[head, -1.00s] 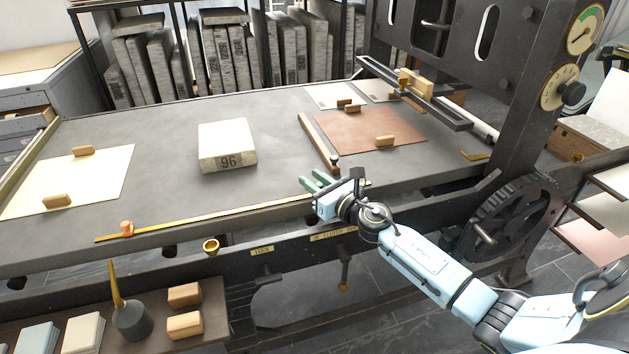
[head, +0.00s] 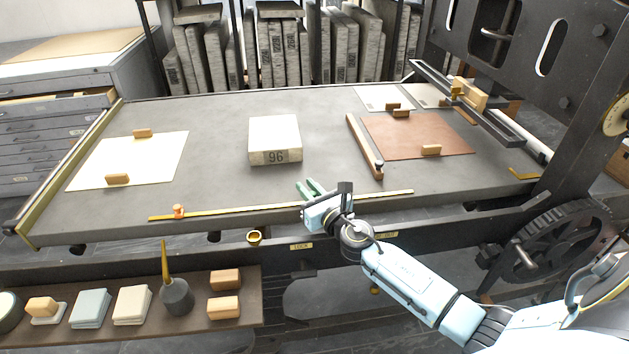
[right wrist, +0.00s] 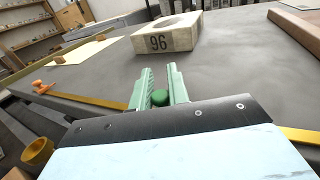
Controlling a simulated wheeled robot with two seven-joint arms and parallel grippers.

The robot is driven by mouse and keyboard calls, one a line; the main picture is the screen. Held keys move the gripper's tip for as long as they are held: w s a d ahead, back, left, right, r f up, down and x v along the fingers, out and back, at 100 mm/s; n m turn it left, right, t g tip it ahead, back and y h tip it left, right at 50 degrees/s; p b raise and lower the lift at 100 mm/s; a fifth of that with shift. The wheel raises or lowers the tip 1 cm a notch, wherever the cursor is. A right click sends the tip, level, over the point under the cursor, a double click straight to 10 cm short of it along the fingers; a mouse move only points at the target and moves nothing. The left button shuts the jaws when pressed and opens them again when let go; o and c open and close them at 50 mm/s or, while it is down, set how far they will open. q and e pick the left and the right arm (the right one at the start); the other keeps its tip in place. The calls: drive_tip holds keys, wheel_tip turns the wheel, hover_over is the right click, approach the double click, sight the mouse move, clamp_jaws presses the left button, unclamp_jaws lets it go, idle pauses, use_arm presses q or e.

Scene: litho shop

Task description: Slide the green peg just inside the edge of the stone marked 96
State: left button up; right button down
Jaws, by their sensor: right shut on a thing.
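The stone marked 96 (head: 273,133) is a pale block lying flat on the dark press bed, its number on the front face. It also shows ahead in the right wrist view (right wrist: 166,36), with a rounded hollow or shaded patch on top. My right gripper (head: 311,187) is over the front part of the bed, in front of the stone and a little right of it, apart from it. In the right wrist view its pale green fingers are shut on the green peg (right wrist: 159,97), of which only a small rounded part shows. My left gripper is not in view.
A brass rule (head: 240,211) with an orange slider (head: 178,211) runs along the bed's front edge. A wooden bar (head: 364,147) and a brown sheet (head: 400,139) lie right of the stone, a cream sheet (head: 128,160) left. The bed around the stone is clear.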

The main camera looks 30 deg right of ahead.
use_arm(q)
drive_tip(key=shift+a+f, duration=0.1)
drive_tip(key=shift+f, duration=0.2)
use_arm(e)
drive_tip(key=shift+w+a, duration=0.3)
drive_tip(key=shift+a, duration=0.5)
drive_tip(key=c, duration=1.4)
unclamp_jaws()
drive_tip(key=shift+o, duration=0.2)
